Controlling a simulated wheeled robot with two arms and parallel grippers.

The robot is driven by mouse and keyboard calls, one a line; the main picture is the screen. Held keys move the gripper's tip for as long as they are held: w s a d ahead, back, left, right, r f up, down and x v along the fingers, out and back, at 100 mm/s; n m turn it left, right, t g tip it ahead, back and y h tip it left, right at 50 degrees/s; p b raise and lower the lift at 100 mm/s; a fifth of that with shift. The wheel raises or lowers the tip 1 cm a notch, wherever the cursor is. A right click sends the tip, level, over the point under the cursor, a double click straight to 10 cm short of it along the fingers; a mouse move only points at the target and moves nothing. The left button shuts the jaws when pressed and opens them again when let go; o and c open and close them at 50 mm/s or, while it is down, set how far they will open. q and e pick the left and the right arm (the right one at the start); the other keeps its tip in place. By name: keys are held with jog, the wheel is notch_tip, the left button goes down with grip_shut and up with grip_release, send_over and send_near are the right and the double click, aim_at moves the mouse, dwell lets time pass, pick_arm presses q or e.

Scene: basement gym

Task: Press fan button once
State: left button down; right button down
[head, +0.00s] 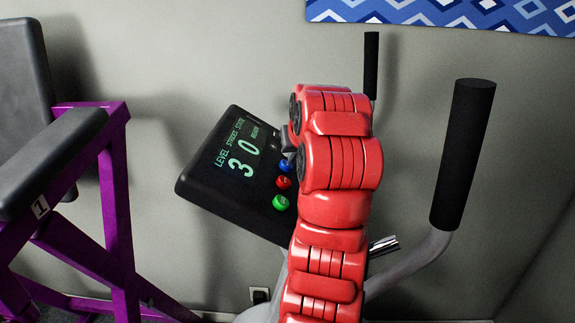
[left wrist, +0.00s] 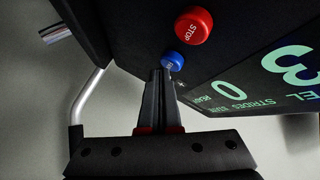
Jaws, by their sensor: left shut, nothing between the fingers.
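The console (head: 212,188) is a black tilted panel with a green display reading 30. Blue (head: 285,166), red (head: 283,182) and green (head: 281,202) round buttons run along its right side. In the left wrist view the red button (left wrist: 194,25) reads STOP; the small lettering on the blue button (left wrist: 172,62) is unclear. My left gripper (left wrist: 161,74) is shut and empty, its fingertips close beside the blue button; I cannot tell whether they touch. In the head view my red arm hides most of the gripper. My right gripper is not in view.
Black-gripped handlebars (head: 463,150) stand right of my arm, with another grip (head: 371,65) behind. A purple-framed machine (head: 118,200) with dark pads is at the left. A grey wall lies behind the console.

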pick_arm(q)
jog(key=shift+a+f+b, duration=0.25)
jog(key=shift+f+b, duration=0.2)
jog(key=shift+b, duration=0.1)
dwell(0.5)
jog(key=shift+r, duration=0.15)
jog(key=shift+d+r+p, duration=0.5)
jog(key=shift+r+p, duration=0.15)
jog(key=shift+p, duration=0.15)
jog(key=d+r+p, duration=0.1)
jog(key=r+p, duration=0.2)
jog(key=d+r+p, duration=0.1)
jog(key=shift+d+r+p, duration=0.15)
jog(key=shift+d+p, duration=0.15)
jog(key=shift+p, duration=0.05)
dwell(0.3)
jog(key=shift+s, duration=0.1)
